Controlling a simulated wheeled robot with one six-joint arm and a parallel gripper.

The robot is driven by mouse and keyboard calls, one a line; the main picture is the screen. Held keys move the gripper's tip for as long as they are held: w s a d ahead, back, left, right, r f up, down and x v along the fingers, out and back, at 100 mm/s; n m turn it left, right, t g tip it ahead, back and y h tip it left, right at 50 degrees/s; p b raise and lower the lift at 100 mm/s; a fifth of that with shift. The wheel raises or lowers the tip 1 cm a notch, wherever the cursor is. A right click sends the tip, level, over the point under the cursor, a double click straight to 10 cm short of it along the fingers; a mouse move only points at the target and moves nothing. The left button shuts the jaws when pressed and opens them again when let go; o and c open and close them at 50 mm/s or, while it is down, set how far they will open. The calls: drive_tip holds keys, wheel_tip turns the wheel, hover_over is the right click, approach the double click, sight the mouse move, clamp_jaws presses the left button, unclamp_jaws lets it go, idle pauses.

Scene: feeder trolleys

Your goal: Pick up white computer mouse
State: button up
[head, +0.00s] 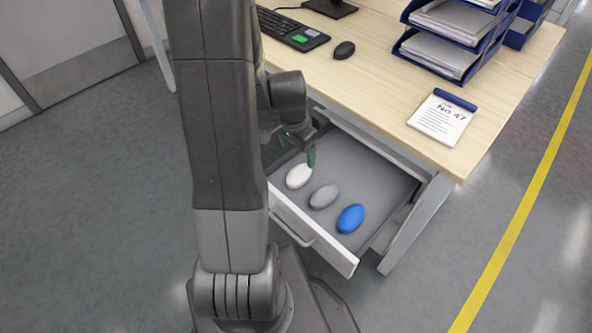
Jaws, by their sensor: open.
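The white computer mouse (299,176) lies in the open desk drawer (379,190), the leftmost of three mice in a row. A grey mouse (323,196) lies beside it, and a blue mouse (350,218) lies at the right. My gripper (311,158) is over the drawer, just behind and above the white mouse in the picture. One dark green-tipped finger shows; the rest of the gripper is partly hidden by my arm. I cannot tell if the finger touches the mouse. The gripper is open.
The drawer's white front (312,238) and side walls surround the mice. The desktop (395,100) overhangs the drawer's back. On it are a black mouse (344,50), a keyboard (290,30), blue paper trays (455,45) and a notepad (440,118). Floor at right is clear.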

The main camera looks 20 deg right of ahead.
drive_tip(key=b, duration=0.1)
hover_over(299, 172)
drive_tip(key=f, duration=0.5)
drive_tip(key=shift+s+a+f, duration=0.15)
drive_tip(key=shift+s+f, duration=0.1)
drive_tip(key=shift+f, duration=0.15)
drive_tip(key=shift+w+f+b, duration=0.15)
drive_tip(key=shift+f+b, duration=0.2)
drive_tip(key=shift+f, duration=0.95)
drive_tip(key=shift+w+f+b, duration=0.15)
drive_tip(key=shift+f+b, duration=0.2)
drive_tip(key=shift+f, duration=0.95)
drive_tip(key=c, duration=1.1)
